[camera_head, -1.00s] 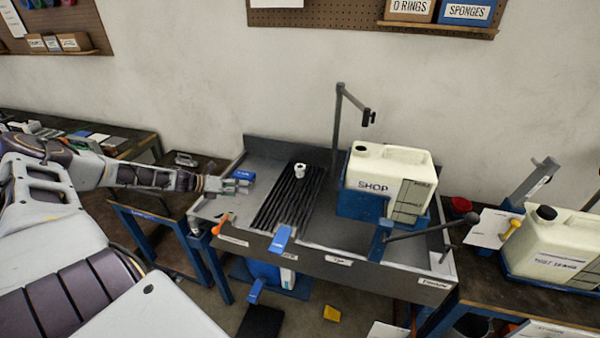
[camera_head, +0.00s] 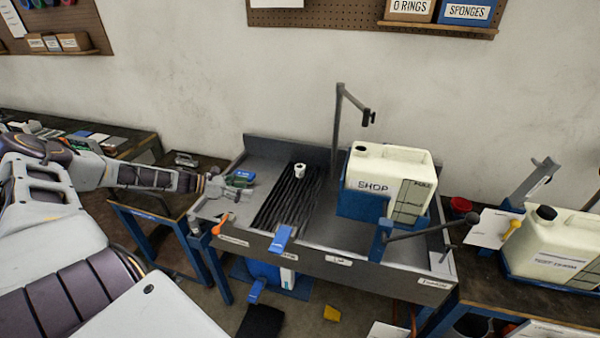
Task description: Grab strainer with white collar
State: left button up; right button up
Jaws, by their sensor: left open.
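A small white ring-like piece (camera_head: 299,170), probably the strainer's white collar, sits on the black ribbed rack in the sink bench. Anything below the collar is too small and dark to tell. My left gripper (camera_head: 246,182) is open over the bench's left end, to the left of the white piece and apart from it. A blue item (camera_head: 245,174) shows right at its fingers; I cannot tell whether they touch it. My right gripper is not in view.
The black ribbed rack (camera_head: 272,208) lies in the grey bench (camera_head: 340,262). A cream SHOP jug (camera_head: 388,170) stands on a blue stand to the right, beside a dark upright post (camera_head: 337,125). An orange handle (camera_head: 221,224) and blue lever (camera_head: 281,238) are at the front edge.

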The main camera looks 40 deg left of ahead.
aim_at(299, 168)
jog(key=i+j, duration=0.25)
jog(key=i, duration=0.2)
jog(key=i+j, duration=0.2)
jog(key=i, duration=0.3)
